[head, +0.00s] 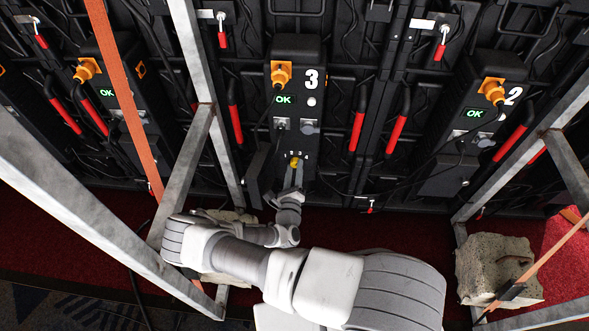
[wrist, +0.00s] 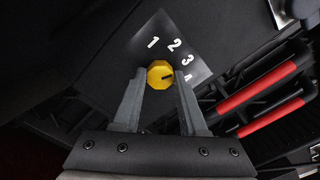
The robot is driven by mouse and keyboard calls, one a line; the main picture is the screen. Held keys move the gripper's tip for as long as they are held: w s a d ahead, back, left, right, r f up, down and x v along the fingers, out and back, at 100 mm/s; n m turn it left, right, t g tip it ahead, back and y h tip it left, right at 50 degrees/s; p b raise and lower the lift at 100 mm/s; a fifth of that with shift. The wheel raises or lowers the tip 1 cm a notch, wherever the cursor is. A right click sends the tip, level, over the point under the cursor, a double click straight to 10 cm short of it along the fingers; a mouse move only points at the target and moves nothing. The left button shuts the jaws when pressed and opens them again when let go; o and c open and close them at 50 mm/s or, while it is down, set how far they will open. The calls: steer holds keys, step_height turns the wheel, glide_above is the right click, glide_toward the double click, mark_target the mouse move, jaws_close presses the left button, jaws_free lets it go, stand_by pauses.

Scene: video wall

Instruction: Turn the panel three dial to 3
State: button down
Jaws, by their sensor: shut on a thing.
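The yellow dial (wrist: 157,72) sits on a dark plate with white numbers 1, 2, 3 and part of a 4 (wrist: 187,78). Its short black mark points right, toward the 3 and 4 side; I cannot tell exactly which number it meets. My gripper (wrist: 160,80) is shut on the dial, one finger at each side of it. In the head view the dial (head: 294,162) is low on the panel marked 3 (head: 296,60), and my gripper (head: 294,172) reaches it from below. The fingers partly cover the plate's lower part.
Panel three has a green OK screen (head: 285,99) and an orange plug (head: 281,73) above the dial. Red-handled levers (head: 357,130) flank it. Metal struts (head: 218,165) and an orange strap (head: 128,100) stand left. A stone block (head: 490,268) lies right on red carpet.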

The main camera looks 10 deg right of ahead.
stand_by(0.4)
steer(key=shift+c, duration=2.3)
jaws_free()
steer(key=shift+s, duration=0.1)
